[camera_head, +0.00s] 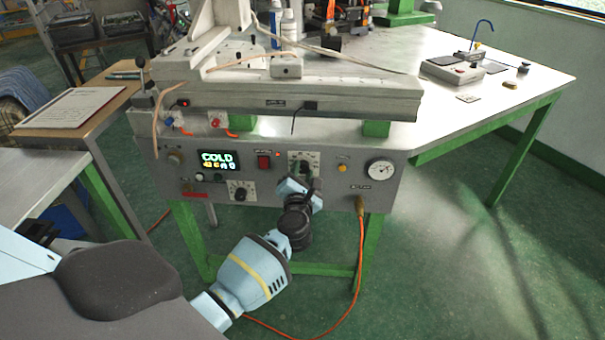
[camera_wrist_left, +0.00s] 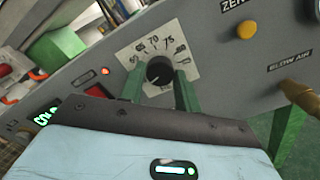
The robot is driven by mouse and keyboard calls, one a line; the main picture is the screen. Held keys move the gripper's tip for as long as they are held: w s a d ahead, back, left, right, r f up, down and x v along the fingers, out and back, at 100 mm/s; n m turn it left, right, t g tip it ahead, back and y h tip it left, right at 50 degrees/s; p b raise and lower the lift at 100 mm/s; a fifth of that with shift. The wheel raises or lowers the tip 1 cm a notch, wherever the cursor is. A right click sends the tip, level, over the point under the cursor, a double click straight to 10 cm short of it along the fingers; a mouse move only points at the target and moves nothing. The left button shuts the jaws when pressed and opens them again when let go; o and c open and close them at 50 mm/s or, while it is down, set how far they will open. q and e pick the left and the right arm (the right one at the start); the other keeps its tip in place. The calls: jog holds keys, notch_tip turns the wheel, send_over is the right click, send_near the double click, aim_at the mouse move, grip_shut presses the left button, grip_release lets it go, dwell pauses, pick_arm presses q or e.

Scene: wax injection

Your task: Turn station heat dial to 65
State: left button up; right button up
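The heat dial (camera_wrist_left: 160,71) is a black round knob on a white scale plate with numbers around 70 and 75, on the station's grey front panel. I cannot read its pointer clearly. In the head view the dial plate (camera_head: 304,161) shows just above my left gripper (camera_head: 302,180), which partly covers it. In the left wrist view the two green fingers of my left gripper (camera_wrist_left: 160,84) stand apart on either side of the knob. I cannot tell if they touch it. The panel display (camera_head: 218,161) reads COLD. My right gripper is not in view.
A second dial (camera_head: 240,190) and a red switch (camera_head: 264,162) sit left of the heat dial. A yellow button (camera_wrist_left: 246,28) and a brass blow-air fitting (camera_wrist_left: 298,94) lie to its right, with a gauge (camera_head: 380,170) beyond. An orange hose (camera_head: 360,240) hangs below.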

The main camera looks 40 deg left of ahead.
pick_arm(q)
jog(key=c, duration=0.5)
